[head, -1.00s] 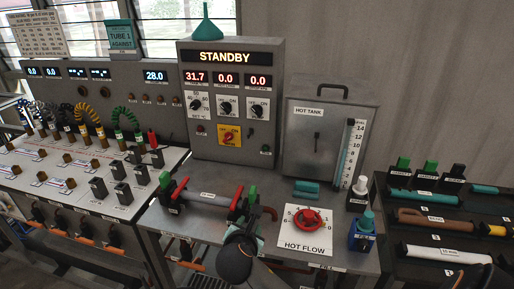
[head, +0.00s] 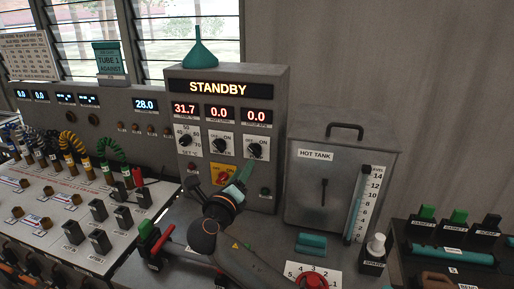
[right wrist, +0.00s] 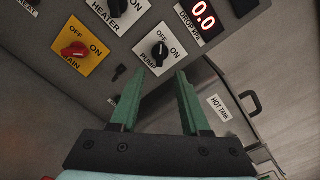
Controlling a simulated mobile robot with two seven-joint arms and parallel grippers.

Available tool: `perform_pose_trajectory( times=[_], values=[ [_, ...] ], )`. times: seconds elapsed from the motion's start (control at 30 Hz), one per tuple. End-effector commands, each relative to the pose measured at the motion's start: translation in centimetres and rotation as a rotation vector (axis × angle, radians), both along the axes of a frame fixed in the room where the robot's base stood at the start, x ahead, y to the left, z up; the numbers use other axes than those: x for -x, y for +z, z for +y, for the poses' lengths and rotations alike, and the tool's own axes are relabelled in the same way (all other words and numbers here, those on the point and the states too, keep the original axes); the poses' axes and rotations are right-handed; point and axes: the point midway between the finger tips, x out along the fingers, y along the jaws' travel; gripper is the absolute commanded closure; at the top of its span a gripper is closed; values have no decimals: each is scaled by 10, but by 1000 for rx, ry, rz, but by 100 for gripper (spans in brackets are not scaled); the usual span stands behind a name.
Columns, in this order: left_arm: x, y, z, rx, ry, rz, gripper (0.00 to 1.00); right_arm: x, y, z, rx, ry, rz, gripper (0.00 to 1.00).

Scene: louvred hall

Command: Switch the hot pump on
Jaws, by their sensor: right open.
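The pump switch (head: 256,149) is a black rotary knob on a white ON/OFF plate, the rightmost of three on the grey control cabinet (head: 283,95). It also shows in the right wrist view (right wrist: 160,50); I cannot tell its exact setting. My right gripper (head: 243,172) is in front of the cabinet, just below the pump plate. In the right wrist view its green fingers (right wrist: 159,82) are open and empty, pointing up towards the knob and apart from it. The cabinet display (head: 218,88) reads STANDBY, with 31.7, 0.0 and 0.0 below. My left gripper is not in view.
The heater knob (head: 220,146) is left of the pump knob. The red main switch on its yellow plate (right wrist: 74,48) is below, partly behind my right gripper in the head view. The hot tank (head: 310,185) stands to the right. A green funnel (head: 200,52) tops the cabinet.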

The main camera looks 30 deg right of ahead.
Motion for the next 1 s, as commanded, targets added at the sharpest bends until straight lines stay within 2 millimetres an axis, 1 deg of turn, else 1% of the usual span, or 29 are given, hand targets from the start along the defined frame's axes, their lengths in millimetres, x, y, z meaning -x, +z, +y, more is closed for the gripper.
perform_pose_trajectory(
  times=[0.17, 0.73, 0.8, 1.0],
  values=[
    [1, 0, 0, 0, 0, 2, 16, -9, 0, -11, 1, -2, 0, 54],
    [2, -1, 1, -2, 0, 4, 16, -60, 0, -72, -2, -3, 0, 54],
    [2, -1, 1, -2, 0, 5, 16, -59, -1, -69, -2, 0, 0, 54],
    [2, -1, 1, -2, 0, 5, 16, -63, 0, -74, 0, 0, 0, 54]
  ],
)
